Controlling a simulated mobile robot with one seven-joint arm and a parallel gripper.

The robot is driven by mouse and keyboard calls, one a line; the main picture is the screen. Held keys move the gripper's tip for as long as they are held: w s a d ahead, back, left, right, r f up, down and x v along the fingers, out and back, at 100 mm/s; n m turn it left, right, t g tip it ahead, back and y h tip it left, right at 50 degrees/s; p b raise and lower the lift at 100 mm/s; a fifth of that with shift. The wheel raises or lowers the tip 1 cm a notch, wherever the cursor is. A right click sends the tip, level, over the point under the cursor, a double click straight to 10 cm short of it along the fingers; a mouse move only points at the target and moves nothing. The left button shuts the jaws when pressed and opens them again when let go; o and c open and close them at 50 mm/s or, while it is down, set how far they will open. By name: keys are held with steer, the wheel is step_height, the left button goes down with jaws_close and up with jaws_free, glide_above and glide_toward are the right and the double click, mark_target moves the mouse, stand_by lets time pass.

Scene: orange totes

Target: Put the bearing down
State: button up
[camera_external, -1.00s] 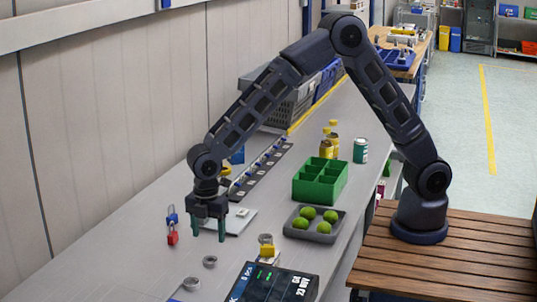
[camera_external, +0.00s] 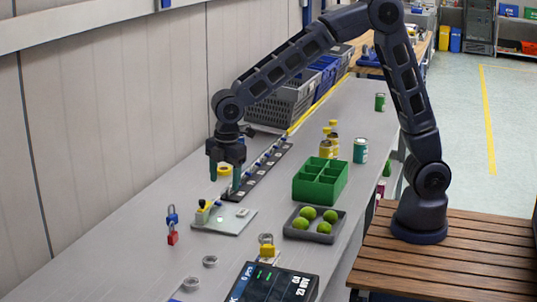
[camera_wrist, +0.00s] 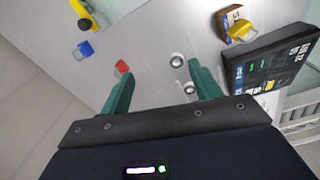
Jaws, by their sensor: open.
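A small grey metal ring, which looks like the bearing (camera_external: 210,261), lies on the grey bench in front of the padlocks. It also shows in the wrist view (camera_wrist: 177,59). A second grey ring (camera_external: 191,284) lies nearer the camera, beside the dark display unit; it shows in the wrist view too (camera_wrist: 189,88). I cannot tell for certain which ring is the bearing. My gripper (camera_external: 225,184) is above the far side of the bench, beyond the flat plate (camera_external: 236,222). Its fingers (camera_wrist: 158,68) are apart with nothing between them.
A blue padlock (camera_external: 172,218) and red padlock (camera_external: 172,238) are at the left. A yellow padlock (camera_external: 267,251) is near the display unit (camera_external: 268,284). A green divided box (camera_external: 320,193) and tray of limes (camera_external: 324,238) are at the right. A narrow rail (camera_external: 259,172) runs behind.

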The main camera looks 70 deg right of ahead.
steer(key=s+d+r+m+t, duration=0.1)
steer(key=s+d+r+m, duration=0.2)
steer(key=s+d+r, duration=0.5)
steer(key=s+d+r+m+t, duration=0.1)
steer(key=s+d+r+m, duration=0.25)
steer(key=d, duration=0.85)
steer(key=s+d+m+t, duration=0.1)
steer(key=s+d+m, duration=0.3)
steer(key=s+d, duration=0.3)
steer(key=s+d+m, duration=0.4)
steer(key=s+d, duration=0.3)
steer(key=s, duration=0.4)
steer(key=shift+s+r+t, duration=0.3)
steer(key=shift+r+t, duration=0.1)
steer(key=shift+r, duration=0.05)
steer(key=shift+o, duration=0.5)
steer(key=shift+w+m, duration=0.1)
steer(key=shift+m, duration=0.15)
